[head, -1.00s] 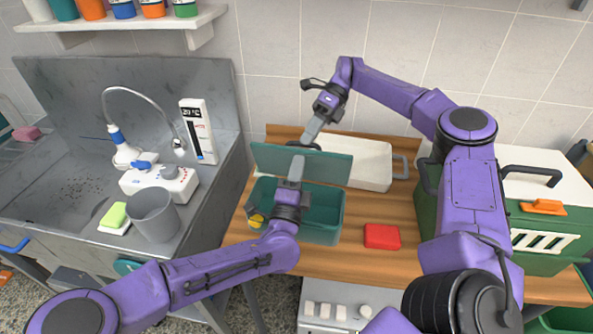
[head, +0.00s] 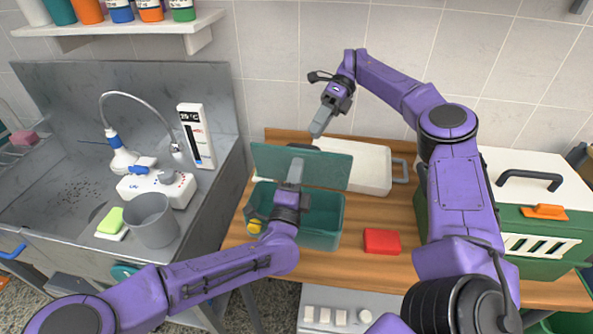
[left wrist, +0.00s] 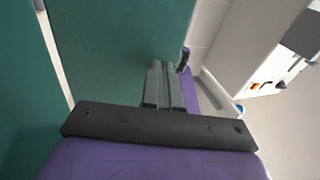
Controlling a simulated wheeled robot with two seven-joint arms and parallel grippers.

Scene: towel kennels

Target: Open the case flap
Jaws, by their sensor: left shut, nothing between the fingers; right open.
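The teal case (head: 322,239) stands on the wooden table with its top open. Its flap (head: 325,172) stands up along the back edge, and its flat face fills much of the left wrist view (left wrist: 120,50). My left gripper (head: 296,168) is shut and empty, with its fingers in front of the flap, at or very near its face; I cannot tell whether they touch. The fingers also show in the left wrist view (left wrist: 160,75). My right gripper (head: 318,128) is above and behind the flap, apart from it, with its jaws seen edge-on.
A white tray or board (head: 372,170) with a grey handle lies behind the flap. A red block (head: 381,241) sits right of the case, and a small yellow item (head: 254,226) at its left. A green and white carrier (head: 545,240) stands at right; a grey cup (head: 152,220) stands at the sink.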

